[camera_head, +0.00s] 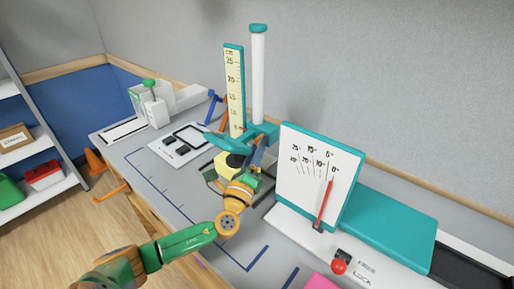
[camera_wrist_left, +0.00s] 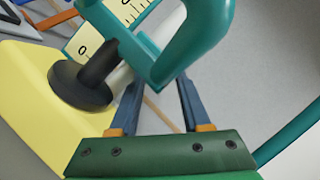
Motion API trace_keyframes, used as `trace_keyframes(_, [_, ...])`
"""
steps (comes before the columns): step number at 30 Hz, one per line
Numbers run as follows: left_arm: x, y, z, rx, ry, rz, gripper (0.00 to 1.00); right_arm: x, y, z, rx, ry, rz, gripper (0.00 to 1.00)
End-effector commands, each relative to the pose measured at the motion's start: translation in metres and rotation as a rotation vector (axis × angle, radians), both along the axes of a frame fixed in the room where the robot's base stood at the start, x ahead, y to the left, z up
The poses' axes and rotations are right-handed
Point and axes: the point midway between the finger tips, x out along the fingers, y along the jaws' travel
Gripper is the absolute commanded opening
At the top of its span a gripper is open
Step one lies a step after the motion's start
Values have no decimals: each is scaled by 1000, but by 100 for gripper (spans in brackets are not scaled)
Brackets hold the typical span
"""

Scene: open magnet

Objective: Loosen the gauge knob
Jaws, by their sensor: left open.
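The gauge has a teal carriage (camera_head: 262,132) on a white column (camera_head: 257,75), beside a yellow scale (camera_head: 234,90). In the left wrist view, its teal frame (camera_wrist_left: 208,40) looms large, and a black stem with a round black disc (camera_wrist_left: 80,88) stands against a yellow block (camera_wrist_left: 30,100). I cannot tell for certain which part is the knob. My left gripper (camera_head: 256,158) is at the carriage. In the left wrist view its two blue-grey fingers (camera_wrist_left: 158,102) are apart, with the black disc left of them and nothing clearly gripped. My right gripper is not in view.
A white angle board with a red pointer (camera_head: 325,200) stands close to the right of my left gripper. A red-tipped lever (camera_head: 339,266) sits in front of it. A white panel (camera_head: 182,145) and a green-topped device (camera_head: 152,102) lie to the left on the grey bench.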

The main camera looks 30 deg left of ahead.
Motion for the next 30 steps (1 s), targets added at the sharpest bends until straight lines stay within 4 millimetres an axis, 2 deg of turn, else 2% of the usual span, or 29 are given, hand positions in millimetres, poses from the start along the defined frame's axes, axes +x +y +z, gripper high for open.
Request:
trace_keyframes(1, [0,0,0,0,0,0,42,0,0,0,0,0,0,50])
trace_keyframes(3, [0,0,0,0,0,0,23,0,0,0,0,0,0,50])
trace_keyframes(6, [0,0,0,0,0,0,0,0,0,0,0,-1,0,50])
trace_keyframes(10, [0,0,1,-16,3,0,0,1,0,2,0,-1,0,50])
trace_keyframes(15, [-1,-2,10,-288,40,0,0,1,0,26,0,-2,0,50])
trace_keyframes(18, [-1,-2,6,-367,51,0,0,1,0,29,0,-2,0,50])
trace_keyframes(25, [-1,-2,4,-370,51,-1,0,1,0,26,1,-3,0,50])
trace_keyframes(26, [-1,-2,4,-370,51,-1,37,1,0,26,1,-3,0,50])
trace_keyframes(27, [-1,-2,4,-370,51,-1,47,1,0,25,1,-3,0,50])
trace_keyframes(30, [-1,-2,4,-369,51,0,47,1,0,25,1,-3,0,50])
